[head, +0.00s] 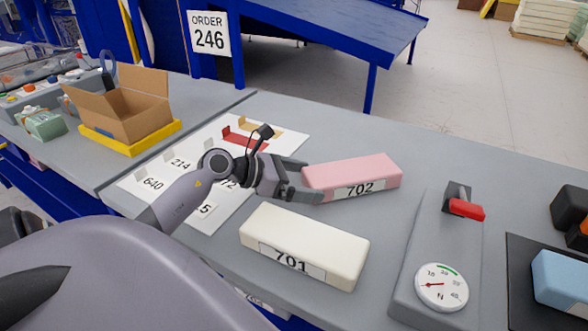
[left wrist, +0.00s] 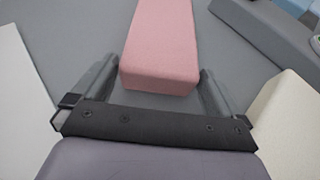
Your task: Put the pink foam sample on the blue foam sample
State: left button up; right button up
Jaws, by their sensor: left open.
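The pink foam sample (head: 352,172), labelled 702, lies flat on the grey bench in the head view. My left gripper (head: 300,181) is at its left end, with the fingers spread. In the left wrist view the near end of the pink foam sample (left wrist: 160,50) lies between the two open fingers, with gaps beside it; I cannot tell whether either finger touches it. A light blue block (head: 562,279), which looks like the blue foam sample, is cut off at the right edge of the head view, on a black mat (head: 522,307). My right gripper is not in view.
A cream foam block (head: 304,243), labelled 701, lies in front of the pink one. A grey device with a dial gauge (head: 441,287) and red-handled lever (head: 466,209) stands between pink and blue. A cardboard box (head: 125,107) sits far left.

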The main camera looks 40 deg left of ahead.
pick_arm(q)
jog(key=b+v, duration=0.1)
jog(key=v, duration=1.1)
jog(key=shift+b, duration=0.3)
